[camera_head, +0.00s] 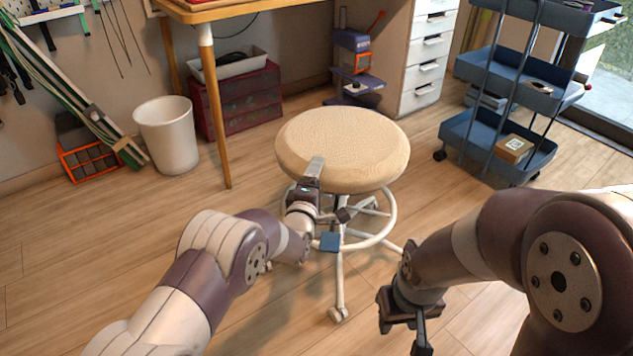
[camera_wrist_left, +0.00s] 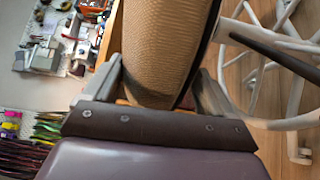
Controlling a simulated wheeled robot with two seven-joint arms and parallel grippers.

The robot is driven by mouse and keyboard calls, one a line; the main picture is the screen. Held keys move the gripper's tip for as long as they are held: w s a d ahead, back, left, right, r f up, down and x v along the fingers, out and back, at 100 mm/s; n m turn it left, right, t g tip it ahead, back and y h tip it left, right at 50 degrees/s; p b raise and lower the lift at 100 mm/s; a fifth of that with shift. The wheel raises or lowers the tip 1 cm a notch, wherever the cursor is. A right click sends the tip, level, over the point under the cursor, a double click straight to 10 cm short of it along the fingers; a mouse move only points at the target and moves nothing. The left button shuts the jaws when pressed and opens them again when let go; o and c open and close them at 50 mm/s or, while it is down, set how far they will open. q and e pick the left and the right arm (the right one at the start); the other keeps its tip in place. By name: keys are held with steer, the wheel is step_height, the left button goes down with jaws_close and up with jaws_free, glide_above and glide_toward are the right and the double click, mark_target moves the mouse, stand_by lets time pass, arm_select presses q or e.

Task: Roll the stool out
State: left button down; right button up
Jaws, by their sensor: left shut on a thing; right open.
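The stool (camera_head: 343,140) has a round tan padded seat, a white foot ring and white legs on casters. It stands upright on the wooden floor in front of the desk. My left gripper (camera_head: 314,170) is shut on the near edge of the seat. In the left wrist view the seat (camera_wrist_left: 162,45) lies between the two fingers of the left gripper (camera_wrist_left: 165,92), and the white foot ring (camera_wrist_left: 280,122) shows at the right. My right gripper (camera_head: 402,335) is open and empty, low at the right of the stool, apart from it.
A desk leg (camera_head: 212,110) and a white bin (camera_head: 167,134) stand left of the stool. A white drawer unit (camera_head: 425,55) is behind it. A blue shelf cart (camera_head: 500,145) stands at the right. The floor (camera_head: 110,265) at the front left is clear.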

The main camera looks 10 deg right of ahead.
arm_select(q)
jaws_free()
steer(key=shift+s+a+p, duration=0.1)
steer(key=shift+s+p, duration=0.15)
steer(key=shift+p, duration=0.05)
steer(key=p+v, duration=0.6)
steer(key=v, duration=0.6)
steer(key=shift+s, duration=0.1)
steer(key=a+p+v, duration=0.1)
steer(key=p+v, duration=0.3)
steer(key=v, duration=1.1)
steer(key=shift+w+a+p, duration=0.3)
steer(key=shift+w+p, duration=0.05)
steer(key=shift+p, duration=0.05)
